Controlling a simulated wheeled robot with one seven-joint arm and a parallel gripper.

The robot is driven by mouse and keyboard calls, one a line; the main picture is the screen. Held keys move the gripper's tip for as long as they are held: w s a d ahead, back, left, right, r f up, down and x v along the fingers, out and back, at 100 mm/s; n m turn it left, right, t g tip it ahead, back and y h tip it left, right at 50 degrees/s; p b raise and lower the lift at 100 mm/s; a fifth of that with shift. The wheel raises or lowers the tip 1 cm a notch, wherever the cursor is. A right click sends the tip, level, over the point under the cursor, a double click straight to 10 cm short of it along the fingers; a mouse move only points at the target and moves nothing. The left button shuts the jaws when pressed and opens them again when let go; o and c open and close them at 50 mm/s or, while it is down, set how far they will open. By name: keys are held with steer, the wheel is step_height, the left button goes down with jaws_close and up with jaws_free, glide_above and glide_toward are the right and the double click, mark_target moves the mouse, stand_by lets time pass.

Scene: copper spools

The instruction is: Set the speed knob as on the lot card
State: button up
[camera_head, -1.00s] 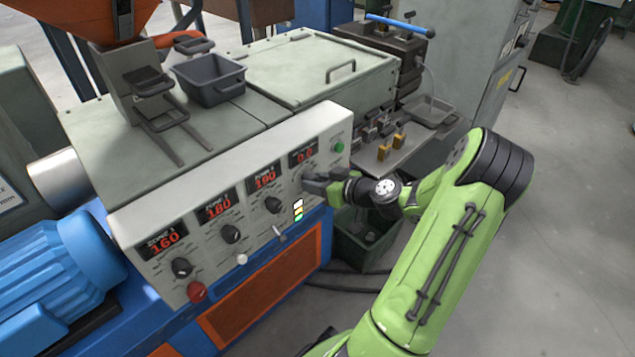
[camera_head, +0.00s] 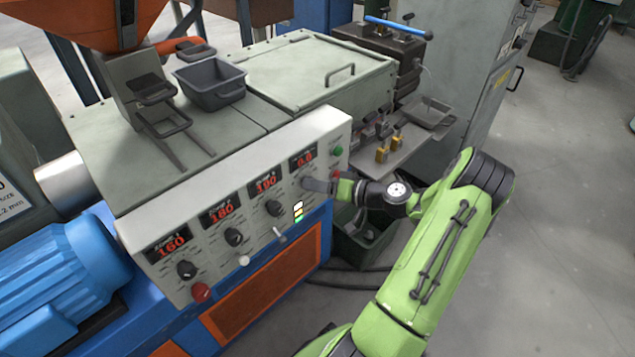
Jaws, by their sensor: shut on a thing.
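The control panel (camera_head: 245,205) slopes along the front of the machine, with red displays above black knobs. The rightmost display (camera_head: 303,160) is small and its digits are hard to read, perhaps 0.0. The other displays read about 160 (camera_head: 168,247), 180 (camera_head: 222,212) and 190 (camera_head: 268,183). No card clearly marked as the lot card shows; a white label (camera_head: 12,198) is cut off at the left edge.
A red button (camera_head: 201,292), a pale knob (camera_head: 244,261), a lever (camera_head: 279,235) and a green button (camera_head: 338,151) sit on the panel. A dark bin (camera_head: 365,240) stands below my wrist.

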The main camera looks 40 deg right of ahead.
steer(key=shift+f+m+t+y+p, duration=0.25)
steer(key=shift+m+t, duration=0.65)
steer(key=shift+m, duration=1.55)
steer(key=shift+r+m+t+y+p, duration=0.1)
steer(key=shift+m+t+y, duration=0.55)
steer(key=shift+m, duration=1.85)
steer(key=shift+f+m+t+y+p, duration=0.15)
steer(key=shift+m+t, duration=1)
steer(key=shift+m, duration=1.3)
steer(key=shift+h, duration=0.25)
steer(key=o, duration=1)
steer(key=v, duration=1.5)
steer(key=shift+s+d+f, duration=0.1)
steer(key=shift+s+f, duration=0.15)
steer(key=shift+s, duration=0.05)
